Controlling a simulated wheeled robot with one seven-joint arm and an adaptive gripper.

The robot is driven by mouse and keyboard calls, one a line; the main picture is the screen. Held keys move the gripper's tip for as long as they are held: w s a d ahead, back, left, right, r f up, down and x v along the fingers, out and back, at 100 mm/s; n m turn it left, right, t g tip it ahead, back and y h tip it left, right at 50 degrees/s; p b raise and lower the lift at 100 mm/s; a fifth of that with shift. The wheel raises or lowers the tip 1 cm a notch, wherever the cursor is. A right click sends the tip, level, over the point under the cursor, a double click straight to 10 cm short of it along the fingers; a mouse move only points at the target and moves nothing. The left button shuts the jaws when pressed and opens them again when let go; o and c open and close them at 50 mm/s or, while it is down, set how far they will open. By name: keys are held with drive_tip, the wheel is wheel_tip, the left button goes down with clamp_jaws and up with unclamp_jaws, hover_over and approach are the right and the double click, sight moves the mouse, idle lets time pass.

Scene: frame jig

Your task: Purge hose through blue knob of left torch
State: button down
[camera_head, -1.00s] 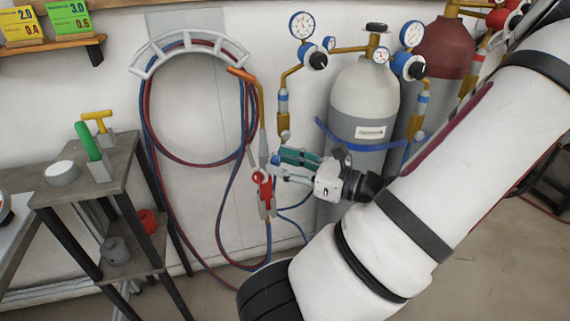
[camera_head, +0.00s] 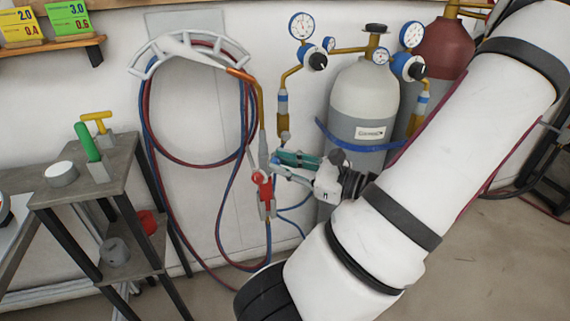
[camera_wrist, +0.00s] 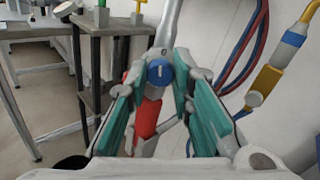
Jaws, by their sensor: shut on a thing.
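The torch (camera_head: 263,148) hangs upright on the wall, its orange-brown neck at the top and hoses running from its lower end. Its red knob (camera_head: 263,180) faces the room in the head view. Its blue knob (camera_wrist: 160,73) shows in the wrist view between the far ends of my teal-padded fingers. My gripper (camera_head: 277,165) reaches the torch from the right and is shut on the blue knob; it also shows in the wrist view (camera_wrist: 159,82).
Red and blue hoses (camera_head: 147,170) loop from a white wall rack (camera_head: 160,62). A grey cylinder (camera_head: 362,100) with gauges stands behind my gripper. A grey stand (camera_head: 120,165) is at the left, with open floor between.

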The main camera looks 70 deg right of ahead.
drive_tip(key=shift+a+f+n+b, duration=0.1)
drive_tip(key=shift+n+b, duration=3.45)
drive_tip(key=shift+n, duration=1.95)
drive_tip(key=c, duration=1.4)
unclamp_jaws()
drive_tip(key=s+a, duration=0.1)
drive_tip(key=s, duration=1.1)
